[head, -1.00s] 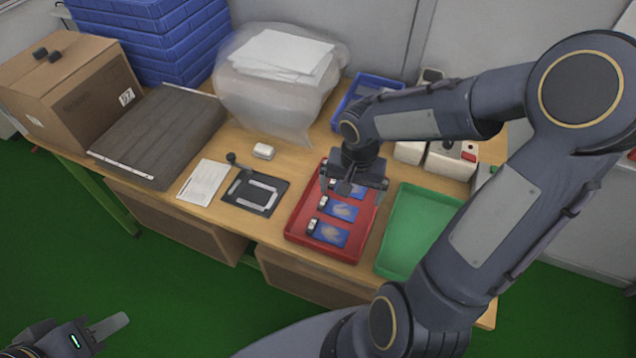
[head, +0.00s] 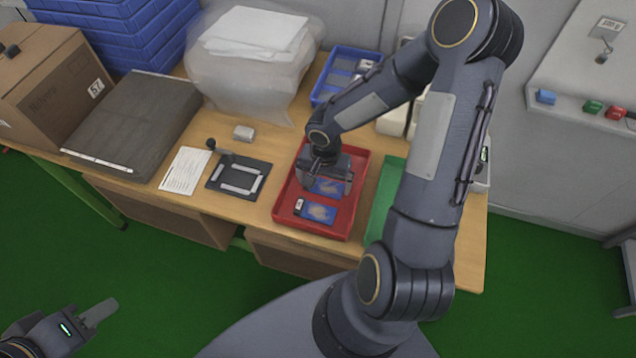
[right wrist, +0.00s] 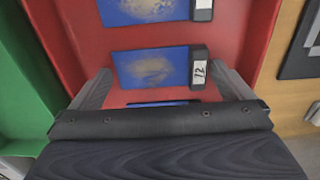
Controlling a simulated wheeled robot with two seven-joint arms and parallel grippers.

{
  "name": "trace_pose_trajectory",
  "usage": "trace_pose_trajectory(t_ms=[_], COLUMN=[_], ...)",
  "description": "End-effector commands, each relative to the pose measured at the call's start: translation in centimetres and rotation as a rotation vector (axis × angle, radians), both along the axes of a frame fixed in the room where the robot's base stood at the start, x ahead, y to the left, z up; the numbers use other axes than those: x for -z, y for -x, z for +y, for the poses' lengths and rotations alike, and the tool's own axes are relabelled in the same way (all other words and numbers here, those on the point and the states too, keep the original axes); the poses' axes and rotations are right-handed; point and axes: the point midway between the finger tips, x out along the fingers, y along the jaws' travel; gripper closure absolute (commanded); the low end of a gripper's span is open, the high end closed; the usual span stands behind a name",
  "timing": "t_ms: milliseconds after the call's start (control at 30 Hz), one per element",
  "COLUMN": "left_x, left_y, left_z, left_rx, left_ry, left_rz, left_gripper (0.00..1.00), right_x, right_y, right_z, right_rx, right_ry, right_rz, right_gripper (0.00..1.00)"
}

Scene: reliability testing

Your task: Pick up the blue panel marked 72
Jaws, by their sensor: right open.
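The blue panel marked 72 (right wrist: 150,68) lies in the red tray (right wrist: 235,30). Its dark end block carries a white label, turned in the right wrist view, that seems to read 72. In the head view this looks like the middle panel (head: 328,187), partly covered by my right gripper (head: 327,184). In the right wrist view my right gripper (right wrist: 161,74) is open, its fingers on either side of the panel's near part, not closed on it. My left gripper (head: 100,314) is at the lower left, away from the table; its opening is unclear.
Another blue panel (head: 317,213) lies at the tray's front; a third (right wrist: 155,103) is mostly hidden by my gripper. A green tray (head: 383,205) stands to the right, a black fixture (head: 239,178) to the left, and a blue bin (head: 325,89) behind.

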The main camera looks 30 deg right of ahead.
Motion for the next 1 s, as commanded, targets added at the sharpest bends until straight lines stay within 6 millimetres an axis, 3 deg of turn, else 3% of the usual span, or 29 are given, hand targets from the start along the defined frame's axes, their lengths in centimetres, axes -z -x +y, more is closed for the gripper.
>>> trace_pose_trajectory(t_ms=[133,400,767,933,1000], left_x=[0.0,0.0,-0.1,-0.4,-0.3], left_y=[0.0,0.0,0.0,0.0,0.0], left_z=[0.0,0.0,0.0,0.0,0.0], left_rx=[0.000,0.000,0.000,0.000,0.000], left_ry=[0.000,0.000,0.000,0.000,0.000], left_rz=[0.000,0.000,0.000,0.000,0.000], left_gripper=[0.64,0.64,0.64,0.64,0.64], right_x=[0.0,-0.1,-0.8,-3.3,-4.4], right_y=[0.0,0.0,0.0,-0.1,0.9], right_z=[0.0,0.0,-0.1,0.0,-0.3], right_rx=[0.000,0.000,0.000,0.000,0.001], right_ry=[0.000,0.000,0.002,0.003,0.004], right_rz=[0.000,0.000,-0.001,-0.005,-0.005], right_gripper=[0.00,0.32,0.32,0.32,0.32])
